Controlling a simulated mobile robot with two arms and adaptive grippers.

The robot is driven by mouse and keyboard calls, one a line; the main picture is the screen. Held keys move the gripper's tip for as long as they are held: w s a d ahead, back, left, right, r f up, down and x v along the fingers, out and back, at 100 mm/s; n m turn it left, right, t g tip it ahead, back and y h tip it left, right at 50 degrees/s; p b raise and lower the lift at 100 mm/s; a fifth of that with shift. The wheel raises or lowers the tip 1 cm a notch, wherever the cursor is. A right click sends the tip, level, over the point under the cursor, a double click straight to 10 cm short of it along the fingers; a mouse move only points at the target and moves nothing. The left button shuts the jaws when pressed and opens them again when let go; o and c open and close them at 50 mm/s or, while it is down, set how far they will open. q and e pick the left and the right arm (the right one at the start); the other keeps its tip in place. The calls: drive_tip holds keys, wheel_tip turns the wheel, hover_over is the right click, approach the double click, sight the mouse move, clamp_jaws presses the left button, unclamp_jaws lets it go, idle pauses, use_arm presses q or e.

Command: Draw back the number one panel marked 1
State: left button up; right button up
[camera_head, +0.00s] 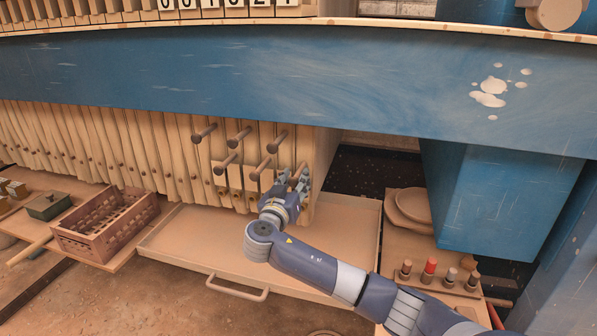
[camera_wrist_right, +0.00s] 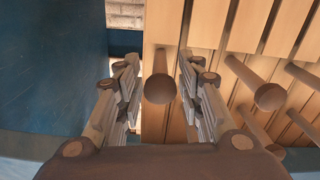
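A row of upright cream panels (camera_head: 160,150) hangs below the blue beam, and several round brown pegs stick out from its right end, including one peg (camera_head: 277,142). My right gripper (camera_head: 292,180) is at the rightmost panels, in front of their lower part. In the right wrist view its two fingers (camera_wrist_right: 160,88) are spread, with one round peg (camera_wrist_right: 159,88) between them. A gap shows on both sides of the peg. I cannot read a 1 on any panel; pale plates behind the pegs are partly covered. My left gripper is not in view.
The blue beam (camera_head: 300,75) runs above the panels. A shallow tray (camera_head: 175,240) with a handle lies below. A brown crate (camera_head: 72,240) is on the left. Small bottles (camera_head: 429,268) and a blue post (camera_head: 500,200) stand on the right.

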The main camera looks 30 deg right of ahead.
sight(299, 175)
drive_tip(key=shift+x, duration=1.65)
clamp_jaws()
